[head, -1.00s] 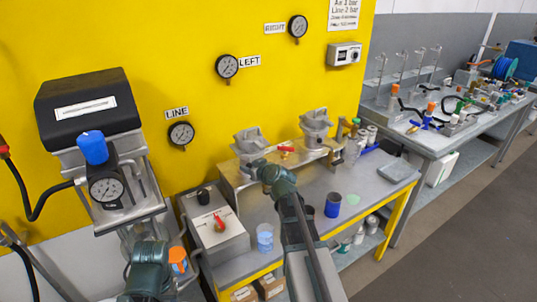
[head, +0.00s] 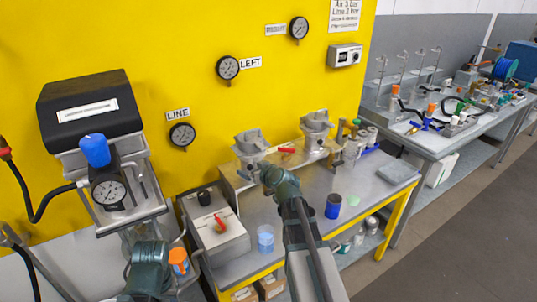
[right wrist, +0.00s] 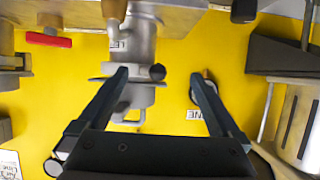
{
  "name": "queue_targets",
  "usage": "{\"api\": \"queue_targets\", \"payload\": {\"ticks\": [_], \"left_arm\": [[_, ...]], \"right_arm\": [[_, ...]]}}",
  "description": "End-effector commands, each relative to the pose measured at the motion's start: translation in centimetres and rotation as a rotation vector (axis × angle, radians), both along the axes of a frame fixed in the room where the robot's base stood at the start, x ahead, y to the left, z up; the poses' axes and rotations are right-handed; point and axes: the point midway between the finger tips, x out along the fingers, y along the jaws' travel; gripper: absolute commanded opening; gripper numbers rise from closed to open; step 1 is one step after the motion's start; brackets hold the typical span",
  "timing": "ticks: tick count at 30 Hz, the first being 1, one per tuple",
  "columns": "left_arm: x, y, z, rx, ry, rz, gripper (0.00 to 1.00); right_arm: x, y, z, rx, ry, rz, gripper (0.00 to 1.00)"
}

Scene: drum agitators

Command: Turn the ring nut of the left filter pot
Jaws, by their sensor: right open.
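The left filter pot (head: 249,143) is a grey metal pot with a winged top, standing on the metal rack at the back of the bench. My right gripper (head: 265,172) is just in front of and below it. In the right wrist view the same pot (right wrist: 137,52) appears inverted, with a flange and a looped handle. The open right fingers (right wrist: 158,76) point toward it, the left-hand finger overlapping the flange and the other clear to the side. I cannot tell whether they touch it. My left wrist shows at lower left in the head view, but its fingers do not show.
The right filter pot (head: 316,125) and a red lever (head: 286,150) are on the same rack. A control box (head: 217,238) with a red handle stands at left.

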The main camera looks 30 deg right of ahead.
Motion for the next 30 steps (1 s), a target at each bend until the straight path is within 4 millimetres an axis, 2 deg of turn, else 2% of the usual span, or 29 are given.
{"api": "queue_targets", "payload": {"ticks": [3,12,30], "left_arm": [[0.0,0.0,0.9,0.000,0.000,0.000,0.50],[0.0,0.0,2.1,0.000,0.000,0.000,0.50],[0.0,0.0,2.1,0.000,0.000,0.000,0.50]], "right_arm": [[-1.6,-0.1,0.9,0.000,0.000,-0.002,1.00],[-4.5,-0.3,2.1,0.000,0.000,-0.002,1.00],[-4.6,-0.3,2.1,0.000,0.000,-0.001,1.00]]}}
